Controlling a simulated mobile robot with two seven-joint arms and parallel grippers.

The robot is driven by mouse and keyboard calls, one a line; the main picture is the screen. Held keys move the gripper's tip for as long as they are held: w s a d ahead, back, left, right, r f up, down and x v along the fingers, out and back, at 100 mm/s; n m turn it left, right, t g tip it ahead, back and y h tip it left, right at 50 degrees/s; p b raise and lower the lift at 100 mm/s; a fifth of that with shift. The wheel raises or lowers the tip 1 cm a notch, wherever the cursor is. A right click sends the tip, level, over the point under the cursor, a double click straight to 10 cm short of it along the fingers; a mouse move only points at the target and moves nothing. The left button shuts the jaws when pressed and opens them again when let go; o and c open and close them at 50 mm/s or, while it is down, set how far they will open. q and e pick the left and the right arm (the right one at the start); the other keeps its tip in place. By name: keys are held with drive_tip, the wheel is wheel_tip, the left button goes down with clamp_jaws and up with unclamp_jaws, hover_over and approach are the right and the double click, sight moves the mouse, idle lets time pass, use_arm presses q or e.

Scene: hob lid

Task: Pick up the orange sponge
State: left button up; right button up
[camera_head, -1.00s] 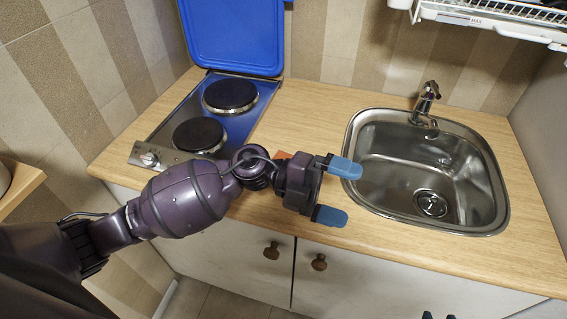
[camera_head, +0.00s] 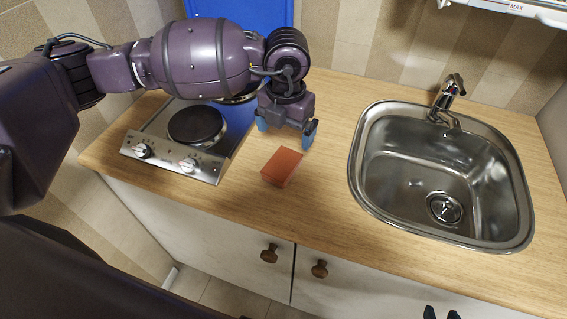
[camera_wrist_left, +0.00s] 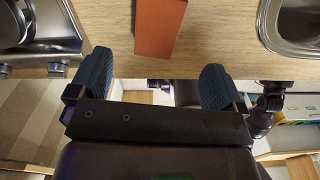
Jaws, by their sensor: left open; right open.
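The orange sponge (camera_head: 282,167) lies on the wooden counter between the hob and the sink. It also shows in the left wrist view (camera_wrist_left: 159,27) at the top, ahead of and between the fingers. My left gripper (camera_head: 286,131) is open and empty, with blue fingertips apart. In the head view it is just behind the sponge, towards the wall, and in the wrist view (camera_wrist_left: 155,80) nothing is between its fingers. My right gripper (camera_head: 441,313) shows only as two dark tips apart at the bottom edge; the rest is out of frame.
The hob (camera_head: 158,135) with two dark plates is left of the sponge, its blue lid (camera_head: 240,10) raised behind. The steel sink (camera_head: 375,190) and tap (camera_head: 447,98) are on the right. The counter (camera_head: 322,190) is bare between sponge and sink.

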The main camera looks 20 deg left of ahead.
sight(283, 161)
use_arm(q)
wheel_tip(283, 161, down, 5)
drive_tip(key=shift+f, duration=0.1)
drive_tip(key=shift+s+a+f, duration=0.1)
drive_tip(key=shift+f, duration=1.25)
drive_tip(key=shift+a+f, duration=0.1)
drive_tip(key=shift+f, duration=1.2)
drive_tip(key=c, duration=1)
